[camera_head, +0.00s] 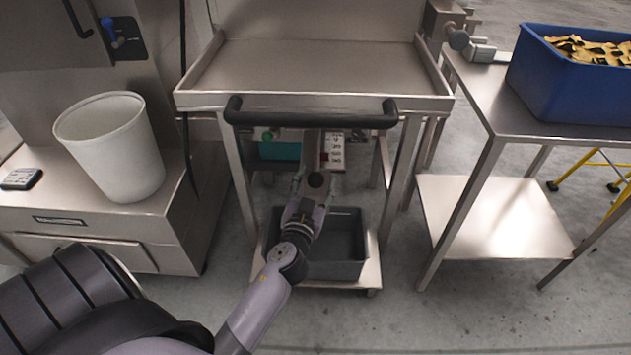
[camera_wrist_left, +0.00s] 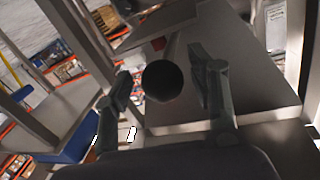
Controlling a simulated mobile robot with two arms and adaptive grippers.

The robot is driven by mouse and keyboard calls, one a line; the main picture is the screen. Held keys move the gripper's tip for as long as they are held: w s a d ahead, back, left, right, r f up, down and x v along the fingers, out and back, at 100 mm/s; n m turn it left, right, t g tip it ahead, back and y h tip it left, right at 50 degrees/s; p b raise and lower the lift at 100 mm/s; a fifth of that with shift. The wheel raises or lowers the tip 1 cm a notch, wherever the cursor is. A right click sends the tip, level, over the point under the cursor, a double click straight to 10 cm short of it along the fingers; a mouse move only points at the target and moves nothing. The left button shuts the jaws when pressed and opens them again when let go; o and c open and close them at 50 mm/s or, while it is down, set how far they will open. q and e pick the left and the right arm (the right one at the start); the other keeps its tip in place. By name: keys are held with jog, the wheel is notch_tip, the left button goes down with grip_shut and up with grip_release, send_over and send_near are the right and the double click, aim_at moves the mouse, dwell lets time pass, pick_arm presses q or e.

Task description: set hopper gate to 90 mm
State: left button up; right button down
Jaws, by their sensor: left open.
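A steel hopper (camera_head: 320,68) with a black bar across its front stands ahead of me. Under it, a narrow grey strip (camera_head: 311,150) comes forward and seems to end in a dark round knob (camera_head: 317,180). In the left wrist view the knob (camera_wrist_left: 163,80) sits between the two fingers of my open left gripper (camera_wrist_left: 162,88), with gaps visible at the sides. In the head view my left gripper (camera_head: 312,190) reaches under the bar, its fingers partly hidden. A white marked panel (camera_head: 334,150) is beside the strip; I cannot read its marks. My right gripper is out of view.
A grey bin (camera_head: 335,270) stands on the low shelf under the hopper, beneath my arm. A white bucket (camera_head: 110,148) stands on the left cabinet. A blue tub (camera_head: 575,95) of yellowish pieces is on the right table. Floor between is clear.

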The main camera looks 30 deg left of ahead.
pick_arm(q)
jog(key=shift+r, duration=0.1)
jog(key=shift+w+a+r, duration=0.1)
jog(key=shift+r, duration=0.4)
notch_tip(320, 180, up, 9)
jog(key=shift+f, duration=0.1)
dwell(0.5)
